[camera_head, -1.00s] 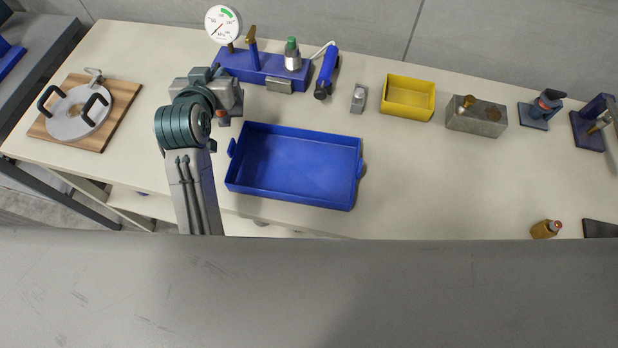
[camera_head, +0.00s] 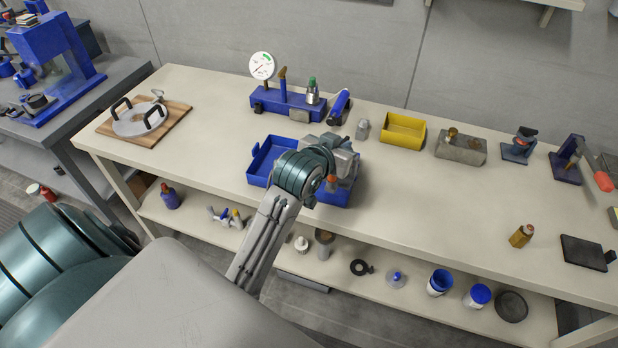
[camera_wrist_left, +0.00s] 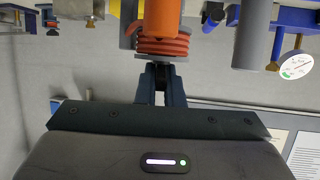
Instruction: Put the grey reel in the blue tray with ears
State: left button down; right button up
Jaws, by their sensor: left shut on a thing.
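The blue tray with ears (camera_head: 263,160) stands on the cream bench, partly hidden under my left arm. Its left end and a strip of its front right side show. My left gripper (camera_wrist_left: 163,82) is over the right part of the tray in the head view. It is shut on the grey reel (camera_wrist_left: 152,60), which shows a grey flange and red-orange windings in the left wrist view. In the head view only a small orange part (camera_head: 331,183) shows below the gripper. I cannot tell how high the reel is above the tray floor. My right gripper is out of view.
Behind the tray are a blue gauge stand (camera_head: 285,105), a small metal piece (camera_head: 362,130) and a yellow bin (camera_head: 403,131). A wooden board (camera_head: 170,125) with a handled grey disc lies left.

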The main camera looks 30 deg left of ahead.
pick_arm(q)
jog(key=w+a+r+n+y+b, duration=0.1)
jog(key=w+a+r+y+b, duration=0.15)
jog(key=a, duration=0.85)
notch_tip(320, 180, down, 10)
jog(key=p, duration=0.1)
jog(key=shift+a+r+n+h+p, duration=0.2)
jog(key=shift+a+n+h+p, duration=0.1)
jog(key=shift+a+h, duration=0.05)
jog(key=shift+s+f, duration=0.1)
jog(key=shift+f, duration=0.05)
jog(key=c, duration=1.5)
grip_release()
jog(key=shift+c, duration=0.2)
